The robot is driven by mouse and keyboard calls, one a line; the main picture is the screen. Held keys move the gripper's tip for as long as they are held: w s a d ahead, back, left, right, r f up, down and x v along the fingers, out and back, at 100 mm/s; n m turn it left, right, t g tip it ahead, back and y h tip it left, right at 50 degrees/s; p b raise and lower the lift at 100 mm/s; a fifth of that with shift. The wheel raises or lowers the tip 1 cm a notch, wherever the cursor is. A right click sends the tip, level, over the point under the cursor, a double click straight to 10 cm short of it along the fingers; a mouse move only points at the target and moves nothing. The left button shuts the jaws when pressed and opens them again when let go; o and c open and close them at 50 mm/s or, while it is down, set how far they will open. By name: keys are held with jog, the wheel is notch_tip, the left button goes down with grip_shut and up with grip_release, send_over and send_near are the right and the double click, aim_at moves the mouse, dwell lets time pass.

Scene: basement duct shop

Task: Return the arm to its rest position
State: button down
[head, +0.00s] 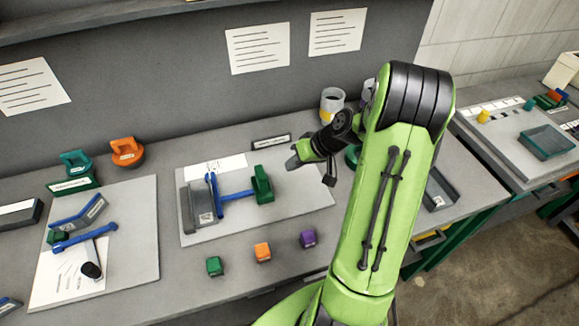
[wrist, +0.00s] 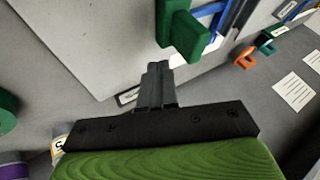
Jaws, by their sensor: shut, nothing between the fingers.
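My green arm rises from the bottom of the head view and bends over the bench. My gripper (head: 311,168) hangs above the bench, just right of a green clamp-like piece (head: 262,184) on the middle grey board. In the wrist view my gripper (wrist: 158,84) has its two fingers together, with nothing between them. The green piece also shows in the wrist view (wrist: 183,32), beyond the fingertips and apart from them. My upper arm hides part of the bench behind it in the head view.
Green (head: 214,266), orange (head: 263,251) and purple (head: 307,238) blocks sit along the front of the bench. A grey container with a yellow band (head: 332,101) stands behind my gripper. A dark tray (head: 440,188) lies right of my arm. Sheets hang on the back wall.

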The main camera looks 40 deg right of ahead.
jog(key=v, duration=0.6)
jog(key=shift+d+p, duration=0.2)
jog(key=shift+p, duration=0.15)
jog(key=shift+f, duration=0.1)
jog(key=s+a+r+n+g+h, duration=0.1)
jog(key=s+a+r+h, duration=0.15)
jog(key=a+r, duration=0.4)
jog(key=s+a+r+n+g+h, duration=0.1)
jog(key=s+a+r, duration=0.3)
jog(key=a, duration=0.5)
jog(key=s+a+r+t, duration=0.1)
jog(key=s+a+r, duration=0.1)
jog(key=s, duration=0.9)
jog(key=shift+s+a+t+h, duration=0.2)
jog(key=shift+a+t+h, duration=0.15)
jog(key=shift+a, duration=0.5)
